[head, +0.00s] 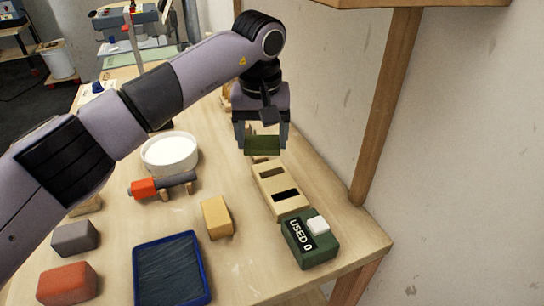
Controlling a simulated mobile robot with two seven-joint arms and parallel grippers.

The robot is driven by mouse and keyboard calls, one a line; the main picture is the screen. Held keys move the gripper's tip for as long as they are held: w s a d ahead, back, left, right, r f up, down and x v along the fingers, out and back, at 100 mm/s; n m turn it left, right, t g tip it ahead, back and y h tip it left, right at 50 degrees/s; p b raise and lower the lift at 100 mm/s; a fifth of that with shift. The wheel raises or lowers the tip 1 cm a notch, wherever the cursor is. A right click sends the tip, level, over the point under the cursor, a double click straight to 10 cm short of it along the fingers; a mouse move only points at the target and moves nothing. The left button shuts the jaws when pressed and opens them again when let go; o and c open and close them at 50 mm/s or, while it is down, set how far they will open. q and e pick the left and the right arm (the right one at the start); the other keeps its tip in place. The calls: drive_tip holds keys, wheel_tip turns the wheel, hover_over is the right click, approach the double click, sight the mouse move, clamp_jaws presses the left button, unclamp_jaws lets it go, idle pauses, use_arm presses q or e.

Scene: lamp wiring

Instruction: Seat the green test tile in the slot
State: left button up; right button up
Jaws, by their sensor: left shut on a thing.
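The green test tile (262,146) is held between the two fingers of my left gripper (262,140), in the middle of the head view. It looks flat-faced and level. A tan wooden block (291,206) with two dark slots lies on the table just below and in front of the tile in the picture. The tile appears above the far end of this block and apart from its slots. The near slot looks black and the far slot brownish. My right gripper is out of view.
A dark green box (318,254) marked "USED 0", with a white button, stands at the block's near end. A yellow block (217,217), a blue-rimmed tray (206,272), a white bowl (170,152) and an orange-tipped tool (143,188) lie left. A wall and wooden post (385,110) bound the right.

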sight(270, 141)
use_arm(q)
drive_tip(key=shift+w+d, duration=0.3)
drive_tip(key=shift+d, duration=0.6)
wheel_tip(270, 141, down, 3)
drive_tip(key=shift+a+f+p, duration=0.1)
drive_tip(key=shift+a+p, duration=0.05)
drive_tip(key=shift+p, duration=0.15)
wheel_tip(270, 141, down, 3)
drive_tip(key=shift+f+p, duration=0.15)
drive_tip(key=shift+p, duration=0.15)
drive_tip(key=shift+w+d+f, duration=0.1)
drive_tip(key=shift+d+f, duration=0.1)
drive_tip(key=shift+f, duration=0.05)
drive_tip(key=shift+f, duration=0.15)
drive_tip(key=o, duration=0.7)
drive_tip(key=shift+c, duration=0.2)
drive_tip(key=o, duration=0.4)
